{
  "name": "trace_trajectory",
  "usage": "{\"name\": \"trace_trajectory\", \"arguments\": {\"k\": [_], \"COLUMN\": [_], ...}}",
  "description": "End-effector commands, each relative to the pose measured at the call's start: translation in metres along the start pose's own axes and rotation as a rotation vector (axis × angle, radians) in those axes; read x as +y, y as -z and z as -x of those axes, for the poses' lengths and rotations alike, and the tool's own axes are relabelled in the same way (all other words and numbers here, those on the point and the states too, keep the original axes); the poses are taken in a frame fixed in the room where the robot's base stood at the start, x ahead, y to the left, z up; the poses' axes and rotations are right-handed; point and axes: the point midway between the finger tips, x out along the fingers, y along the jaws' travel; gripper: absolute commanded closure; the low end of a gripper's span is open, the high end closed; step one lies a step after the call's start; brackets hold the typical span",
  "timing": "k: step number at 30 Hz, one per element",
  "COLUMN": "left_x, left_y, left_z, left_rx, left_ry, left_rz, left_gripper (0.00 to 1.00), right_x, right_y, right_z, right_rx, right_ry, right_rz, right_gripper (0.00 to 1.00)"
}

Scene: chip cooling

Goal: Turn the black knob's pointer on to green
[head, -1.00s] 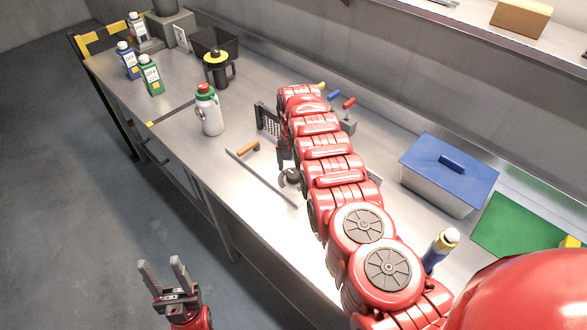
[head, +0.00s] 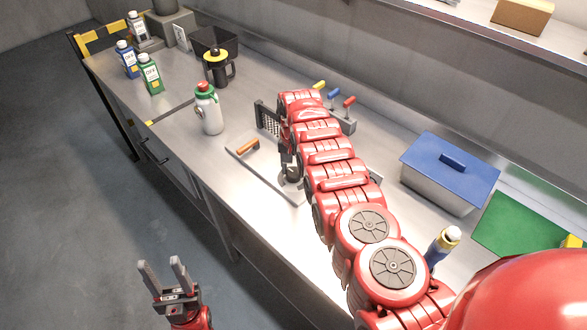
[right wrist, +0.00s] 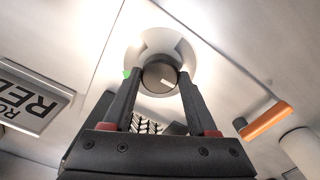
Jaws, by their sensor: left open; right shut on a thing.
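The black knob (right wrist: 158,76) shows in the right wrist view with a small white pointer mark on its lower right part. It sits in a pale round dial (right wrist: 160,38). A green mark (right wrist: 127,74) lies at the dial's left edge, apart from the white mark. My right gripper (right wrist: 157,82) has one finger on each side of the knob and is shut on it. In the head view the knob (head: 291,174) is partly hidden by my right gripper (head: 289,165). My left gripper (head: 163,263) is open and empty, low in front of the bench.
A panel with an orange handle (head: 248,146) lies by the knob. A white bottle (head: 210,112) stands to the left. Coloured levers (head: 334,95) are behind my right arm. A blue-lidded container (head: 448,170) and a green board (head: 510,225) are to the right.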

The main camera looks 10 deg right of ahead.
Motion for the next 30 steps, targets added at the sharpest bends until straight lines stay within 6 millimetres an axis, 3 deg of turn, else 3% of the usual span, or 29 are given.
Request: {"name": "trace_trajectory", "arguments": {"k": [14, 30], "left_x": [0.001, 0.003], "left_y": [-0.002, -0.009], "left_z": [0.009, 0.055], "left_rx": [0.000, 0.000], "left_ry": [0.000, 0.000], "left_rz": [0.000, 0.000], "left_gripper": [0.50, 0.50], "right_x": [-0.002, -0.002], "right_y": [0.000, 0.002], "right_z": [-0.001, -0.004], "right_rx": [0.003, 0.005], "right_ry": [0.002, 0.007], "right_rz": [-0.136, -0.629], "right_gripper": [0.97, 0.97]}}
